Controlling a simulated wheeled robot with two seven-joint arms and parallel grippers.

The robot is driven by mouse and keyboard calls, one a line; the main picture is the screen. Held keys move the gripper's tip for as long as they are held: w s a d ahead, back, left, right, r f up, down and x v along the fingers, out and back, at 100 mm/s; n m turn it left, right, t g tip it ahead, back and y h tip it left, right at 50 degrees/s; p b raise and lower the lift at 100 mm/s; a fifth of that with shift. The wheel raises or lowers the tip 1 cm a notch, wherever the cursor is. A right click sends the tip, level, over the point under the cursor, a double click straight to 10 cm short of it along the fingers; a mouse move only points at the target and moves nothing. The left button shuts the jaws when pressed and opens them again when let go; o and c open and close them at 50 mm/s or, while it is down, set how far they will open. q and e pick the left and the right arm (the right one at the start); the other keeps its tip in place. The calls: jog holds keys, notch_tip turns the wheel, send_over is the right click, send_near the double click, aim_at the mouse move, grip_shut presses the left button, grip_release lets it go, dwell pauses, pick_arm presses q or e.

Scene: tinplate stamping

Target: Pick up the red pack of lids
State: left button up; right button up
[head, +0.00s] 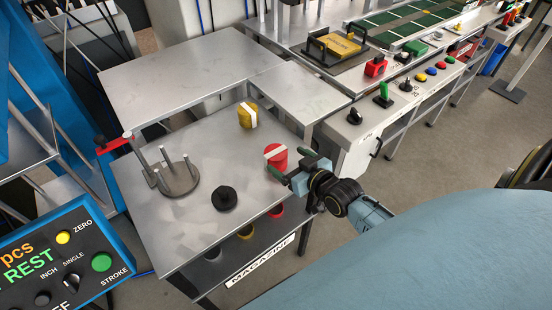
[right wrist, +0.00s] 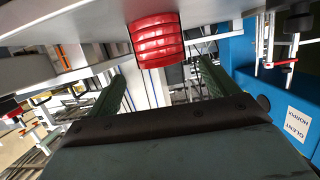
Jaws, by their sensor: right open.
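The red pack of lids (head: 277,155) stands on the grey metal table, near its right edge, with a white band across it. In the right wrist view the red pack (right wrist: 156,38) shows as ribbed red rings at the top centre. My right gripper (head: 290,163) is open right beside the pack, on its near right side. In the right wrist view its two dark green fingers (right wrist: 162,76) point toward the pack, which lies between their lines and seems just beyond the tips. Contact cannot be made out. My left gripper is not in view.
A yellow pack (head: 247,115) stands behind the red one. A black knobbed piece (head: 225,198) and a post fixture (head: 178,177) stand to the left. A raised grey shelf (head: 300,95) lies behind. More packs sit below the tabletop. A control panel (head: 65,258) is at front left.

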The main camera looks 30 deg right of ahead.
aim_at(281, 157)
jog(key=x, duration=0.4)
jog(key=shift+a, duration=0.1)
jog(key=c, duration=1.1)
